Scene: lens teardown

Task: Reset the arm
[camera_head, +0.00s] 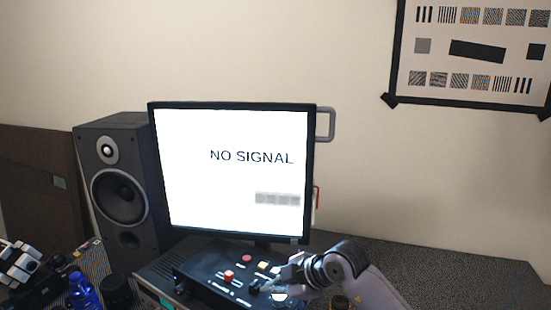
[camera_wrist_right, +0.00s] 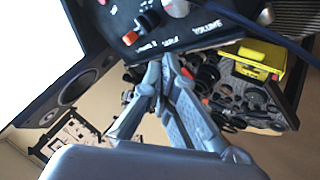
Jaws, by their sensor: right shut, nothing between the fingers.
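My right gripper (camera_head: 266,286) comes in from the lower right of the head view and hangs over the black control box (camera_head: 205,272). In the right wrist view the two grey fingers of the right gripper (camera_wrist_right: 165,62) meet at their tips, with nothing between them. The tips are near the front edge of the box (camera_wrist_right: 122,28), close to its orange button and the "VOLUME" label. I cannot tell whether they touch it.
A monitor (camera_head: 235,215) reading "NO SIGNAL" stands behind the box, with a speaker (camera_head: 140,190) at its left. A blue bottle (camera_head: 84,294) stands at lower left. A yellow case (camera_wrist_right: 252,62) and a tray of dark parts (camera_wrist_right: 285,95) show in the wrist view.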

